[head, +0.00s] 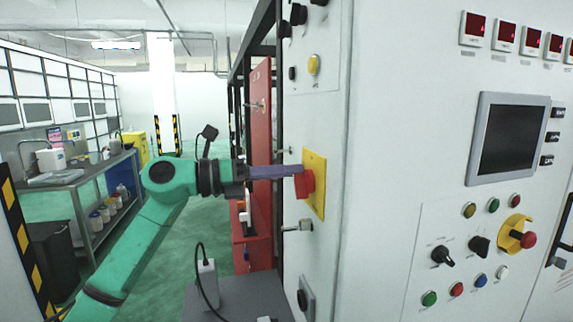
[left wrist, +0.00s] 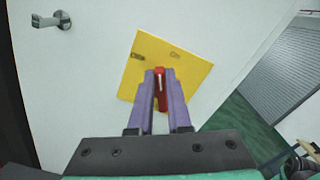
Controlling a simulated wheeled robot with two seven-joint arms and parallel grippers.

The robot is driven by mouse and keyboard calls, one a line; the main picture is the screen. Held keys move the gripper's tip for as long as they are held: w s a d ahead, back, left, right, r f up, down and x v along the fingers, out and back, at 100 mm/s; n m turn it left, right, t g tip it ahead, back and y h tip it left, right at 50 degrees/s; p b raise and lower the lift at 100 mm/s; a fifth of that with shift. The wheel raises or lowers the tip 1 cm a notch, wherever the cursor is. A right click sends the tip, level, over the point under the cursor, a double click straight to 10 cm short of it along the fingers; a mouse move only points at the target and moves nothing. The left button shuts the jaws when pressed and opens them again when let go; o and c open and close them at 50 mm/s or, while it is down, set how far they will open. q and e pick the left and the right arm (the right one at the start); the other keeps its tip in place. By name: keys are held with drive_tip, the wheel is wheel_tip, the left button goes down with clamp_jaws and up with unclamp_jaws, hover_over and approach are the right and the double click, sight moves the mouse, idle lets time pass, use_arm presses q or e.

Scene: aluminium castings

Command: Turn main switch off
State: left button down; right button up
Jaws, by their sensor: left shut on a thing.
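The main switch is a red handle (head: 305,183) on a yellow plate (head: 316,180) on the side face of the white cabinet. In the left wrist view the red handle (left wrist: 160,84) stands between the purple fingers in front of the yellow plate (left wrist: 188,65). My left gripper (head: 299,171) reaches in from the left and is shut on the red handle. It also shows in the left wrist view (left wrist: 160,88), where its fingers hide the handle's sides. My right gripper is in neither view.
The cabinet front carries a dark screen (head: 508,138), several knobs and buttons, and a red emergency button (head: 528,240) on yellow. A metal door handle (head: 298,227) juts out below the switch. A workbench (head: 75,180) stands at left, with green floor between.

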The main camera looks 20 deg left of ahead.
use_arm(q)
drive_tip(key=shift+w+a+f+n+p, duration=0.15)
drive_tip(key=shift+n+p, duration=0.3)
drive_tip(key=shift+n, duration=0.6)
drive_tip(key=shift+w+a+f+n+p, duration=0.1)
drive_tip(key=shift+n+p, duration=0.4)
drive_tip(key=shift+n, duration=0.5)
drive_tip(key=shift+w+a+f+n+p, duration=0.15)
drive_tip(key=shift+n+p, duration=0.3)
drive_tip(key=shift+n, duration=0.6)
drive_tip(key=shift+d, duration=0.1)
drive_tip(key=c, duration=0.9)
unclamp_jaws()
drive_tip(key=shift+o, duration=0.2)
drive_tip(key=b+v, duration=0.6)
drive_tip(key=v, duration=0.8)
drive_tip(key=shift+a, duration=0.25)
